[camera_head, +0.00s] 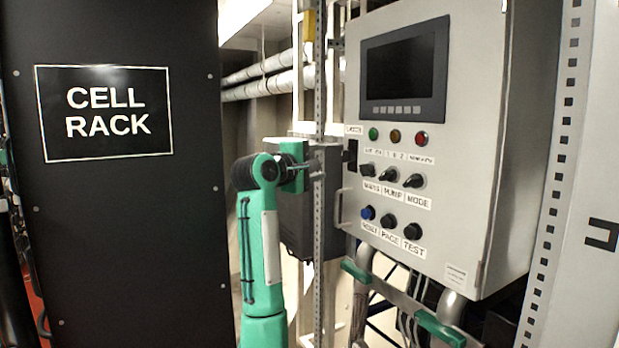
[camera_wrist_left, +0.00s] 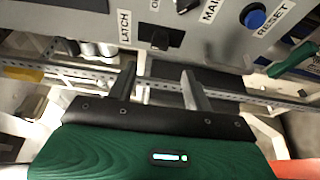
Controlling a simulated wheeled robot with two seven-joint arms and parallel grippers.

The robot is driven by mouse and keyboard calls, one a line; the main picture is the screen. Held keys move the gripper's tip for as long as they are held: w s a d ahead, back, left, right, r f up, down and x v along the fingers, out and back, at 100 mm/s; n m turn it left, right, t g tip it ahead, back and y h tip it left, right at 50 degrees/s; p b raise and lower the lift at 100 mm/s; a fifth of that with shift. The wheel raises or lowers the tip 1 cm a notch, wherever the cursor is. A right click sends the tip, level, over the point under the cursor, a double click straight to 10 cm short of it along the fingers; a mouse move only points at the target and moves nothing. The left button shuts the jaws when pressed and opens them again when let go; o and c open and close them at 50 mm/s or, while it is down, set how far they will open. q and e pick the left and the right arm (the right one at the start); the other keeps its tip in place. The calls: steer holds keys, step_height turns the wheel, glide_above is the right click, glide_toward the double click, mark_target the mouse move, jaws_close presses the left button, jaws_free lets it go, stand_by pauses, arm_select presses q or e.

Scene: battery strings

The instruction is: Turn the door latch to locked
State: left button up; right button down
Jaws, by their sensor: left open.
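The door latch (camera_head: 350,155) is a small black part under a LATCH label at the left edge of the grey cabinet door. In the left wrist view the latch (camera_wrist_left: 161,37) is a dark knob beside its label, just beyond my fingers; its exact angle is hard to tell. My left gripper (camera_head: 311,172) is to the left of the latch in the head view, partly behind a perforated post. In the left wrist view its two fingers (camera_wrist_left: 158,82) are apart with nothing between them, pointing toward the latch. My right gripper is not in view.
The cabinet (camera_head: 460,130) carries a dark screen (camera_head: 404,70), lamps, several black knobs and a blue RESET button (camera_head: 367,212). A grey pull handle (camera_head: 341,209) is below the latch. The perforated post (camera_head: 319,120) stands close to my gripper. A black CELL RACK panel (camera_head: 125,220) fills the left.

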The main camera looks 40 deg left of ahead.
arm_select(q)
steer(key=shift+s+b, duration=0.4)
steer(key=shift+s, duration=1.1)
